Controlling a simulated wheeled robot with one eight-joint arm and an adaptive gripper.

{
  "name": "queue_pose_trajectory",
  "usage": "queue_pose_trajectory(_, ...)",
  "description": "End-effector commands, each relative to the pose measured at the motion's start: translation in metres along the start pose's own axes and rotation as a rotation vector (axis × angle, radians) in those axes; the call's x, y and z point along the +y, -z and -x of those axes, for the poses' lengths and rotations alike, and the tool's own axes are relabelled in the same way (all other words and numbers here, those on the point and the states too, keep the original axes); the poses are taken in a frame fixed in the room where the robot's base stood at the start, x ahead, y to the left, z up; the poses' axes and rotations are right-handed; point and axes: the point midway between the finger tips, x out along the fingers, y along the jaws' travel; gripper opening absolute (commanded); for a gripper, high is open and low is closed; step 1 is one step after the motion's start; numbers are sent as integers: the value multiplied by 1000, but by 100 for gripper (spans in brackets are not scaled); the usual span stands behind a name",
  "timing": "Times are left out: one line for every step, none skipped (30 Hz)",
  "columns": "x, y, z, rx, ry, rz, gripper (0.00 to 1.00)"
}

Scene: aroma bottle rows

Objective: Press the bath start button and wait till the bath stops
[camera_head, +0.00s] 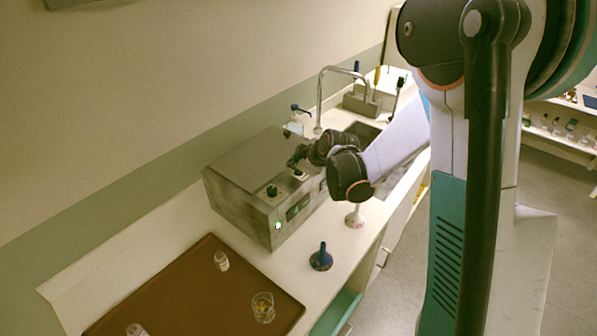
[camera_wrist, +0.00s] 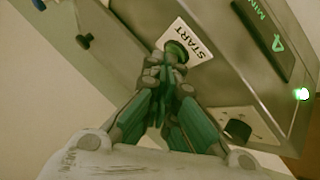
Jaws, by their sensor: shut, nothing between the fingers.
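The bath is a grey metal box (camera_head: 240,165) on the white counter in the head view; its panel also fills the upper right of the wrist view (camera_wrist: 220,75). A green start button (camera_wrist: 178,50) sits beside a white START label (camera_wrist: 196,40). My gripper (camera_wrist: 164,78) is shut and empty, its fingertips right at the button and partly hiding it; I cannot tell whether they touch. In the head view my gripper (camera_head: 297,160) is over the box's far front edge. A display (camera_wrist: 268,30) shows a green 4 and MIN. A small green light (camera_wrist: 302,94) glows on the front.
A black knob (camera_head: 272,191) stands on the box top. A brown tray (camera_head: 190,290) with small glass vessels lies in front. A blue funnel-shaped item (camera_head: 321,258) and a white one (camera_head: 355,217) stand along the counter's edge. A faucet (camera_head: 321,90) and sink are behind.

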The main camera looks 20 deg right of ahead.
Motion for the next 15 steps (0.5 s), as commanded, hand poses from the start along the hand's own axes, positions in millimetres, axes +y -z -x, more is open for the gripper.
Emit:
queue_pose_trajectory(0,0,0,0,0,0,0)
queue_pose_trajectory(0,0,0,0,0,0,0)
queue_pose_trajectory(1,1,1,0,0,0,0)
queue_pose_trajectory(1,1,2,0,0,0,0)
queue_pose_trajectory(2,2,2,0,0,0,0)
queue_pose_trajectory(2,2,4,0,0,0,0)
queue_pose_trajectory(3,3,5,0,0,0,0)
queue_pose_trajectory(4,4,6,0,0,0,0)
queue_pose_trajectory(5,5,7,0,0,0,0)
queue_pose_trajectory(6,6,8,0,0,0,0)
queue_pose_trajectory(7,7,9,0,0,0,0)
queue_pose_trajectory(8,8,10,0,0,0,0)
queue_pose_trajectory(8,8,11,0,0,0,0)
queue_pose_trajectory(8,8,11,0,0,0,0)
queue_pose_trajectory(8,8,11,0,0,0,0)
